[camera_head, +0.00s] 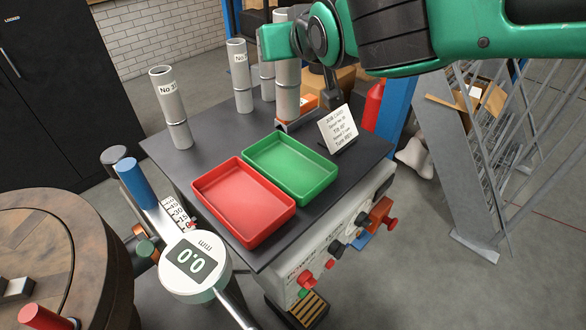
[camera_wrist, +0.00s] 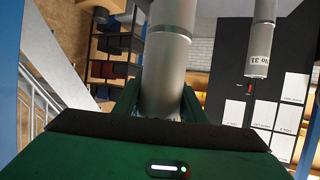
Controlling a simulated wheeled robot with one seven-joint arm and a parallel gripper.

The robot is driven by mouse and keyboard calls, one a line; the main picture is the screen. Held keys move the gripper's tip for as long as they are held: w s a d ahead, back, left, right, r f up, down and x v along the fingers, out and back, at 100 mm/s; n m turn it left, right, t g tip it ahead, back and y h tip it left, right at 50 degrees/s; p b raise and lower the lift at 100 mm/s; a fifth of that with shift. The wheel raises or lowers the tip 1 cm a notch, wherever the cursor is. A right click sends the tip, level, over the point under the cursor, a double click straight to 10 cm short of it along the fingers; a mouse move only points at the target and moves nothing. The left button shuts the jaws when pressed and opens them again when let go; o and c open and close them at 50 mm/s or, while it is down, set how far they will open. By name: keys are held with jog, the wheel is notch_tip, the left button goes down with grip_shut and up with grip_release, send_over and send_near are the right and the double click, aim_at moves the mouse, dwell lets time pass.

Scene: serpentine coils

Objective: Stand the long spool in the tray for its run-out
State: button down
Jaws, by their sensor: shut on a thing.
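A tall grey spool (camera_head: 287,75) stands at the back of the dark bench top, the longest-looking of several. My gripper (camera_head: 283,42), with green fingers, is shut on its upper part. The spool's top shows above the fingers. The wrist view shows the grey spool (camera_wrist: 171,65) between the green fingers, with a seam around it. Its foot is beside a grey and orange piece (camera_head: 300,112); I cannot tell whether they touch. A red tray (camera_head: 222,221) and a green tray (camera_head: 318,193) lie side by side in front, both empty.
A spool labelled No 31 (camera_head: 170,105) and another spool (camera_head: 240,80) stand on the left; one more (camera_head: 266,75) is partly hidden behind the held one. A white job card (camera_head: 338,130) leans right of it. A dial gauge (camera_head: 194,262) reading 0.0 is at the front left.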

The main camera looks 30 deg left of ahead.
jog(key=s+a+n+g+y, duration=0.1)
jog(key=s+a, duration=0.2)
jog(key=s, duration=0.4)
jog(key=s+a+n+g+y, duration=0.1)
jog(key=s+a+n, duration=0.15)
jog(key=s, duration=0.35)
jog(key=w+d+f, duration=0.6)
jog(key=w+f, duration=0.2)
jog(key=f, duration=0.3)
jog(key=shift+d+m+g, duration=0.3)
jog(key=shift+d+m, duration=0.05)
jog(key=shift+d, duration=0.05)
jog(key=shift+w+f, duration=0.1)
jog(key=c, duration=1.1)
grip_release()
jog(key=shift+f, duration=0.1)
jog(key=v, duration=1.2)
